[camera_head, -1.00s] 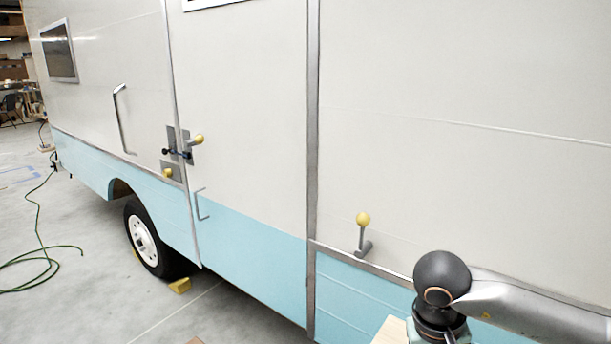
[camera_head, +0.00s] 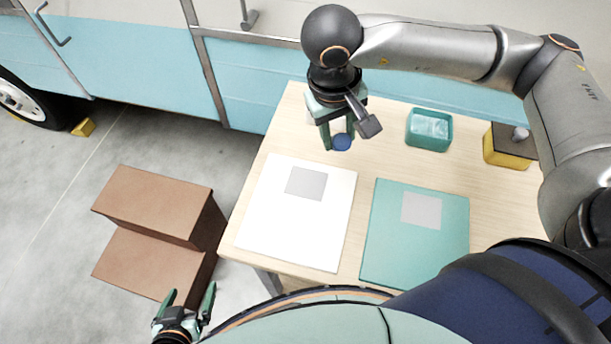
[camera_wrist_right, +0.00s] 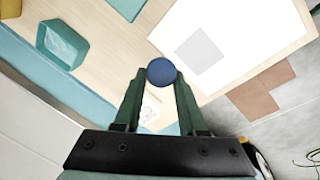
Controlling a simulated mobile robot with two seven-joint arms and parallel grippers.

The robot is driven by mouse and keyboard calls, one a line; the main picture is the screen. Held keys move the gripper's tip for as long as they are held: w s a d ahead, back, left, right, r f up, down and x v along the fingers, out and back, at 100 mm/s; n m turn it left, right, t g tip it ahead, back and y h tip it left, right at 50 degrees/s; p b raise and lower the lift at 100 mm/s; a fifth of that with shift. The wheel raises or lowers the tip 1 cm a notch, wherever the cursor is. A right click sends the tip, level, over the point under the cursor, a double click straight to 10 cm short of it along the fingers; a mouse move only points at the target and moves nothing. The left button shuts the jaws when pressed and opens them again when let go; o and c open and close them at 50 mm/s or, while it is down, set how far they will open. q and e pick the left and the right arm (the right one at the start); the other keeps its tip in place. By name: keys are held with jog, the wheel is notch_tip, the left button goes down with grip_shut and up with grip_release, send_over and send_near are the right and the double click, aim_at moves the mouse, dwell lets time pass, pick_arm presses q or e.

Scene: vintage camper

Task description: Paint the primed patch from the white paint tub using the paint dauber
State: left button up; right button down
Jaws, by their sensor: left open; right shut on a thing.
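My right gripper (camera_head: 338,142) is shut on the paint dauber, whose round blue end (camera_head: 341,142) shows between the fingertips above the table. The blue end (camera_wrist_right: 161,72) also shows in the right wrist view. A white board (camera_head: 335,225) with a grey patch (camera_head: 306,183) lies below the gripper. A teal board (camera_head: 385,255) with a similar grey patch (camera_head: 421,209) lies to its right. A pale shape between the fingers (camera_wrist_right: 150,108) may be the white paint tub; it is mostly hidden. My left gripper (camera_head: 190,297) is open and empty, low at the left, off the table.
A teal tub (camera_head: 428,143) stands at the back of the wooden table (camera_head: 270,150). A yellow box with a dark top (camera_head: 505,160) is at the right. Brown steps (camera_head: 150,200) stand on the floor left of the table. The camper side (camera_head: 150,70) runs behind.

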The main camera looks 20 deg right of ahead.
jog(key=shift+w+a+b, duration=0.1)
jog(key=shift+w+b, duration=0.05)
jog(key=shift+b, duration=0.2)
jog(key=a+y+b, duration=0.1)
jog(key=b, duration=0.2)
jog(key=w+n+y+b, duration=0.1)
jog(key=b, duration=0.1)
jog(key=a+n+y+b, duration=0.1)
jog(key=b, duration=0.2)
jog(key=shift+w+a+r+y+b, duration=0.3)
jog(key=shift+w+a+y+b, duration=0.05)
jog(key=shift+y, duration=0.05)
dwell(0.4)
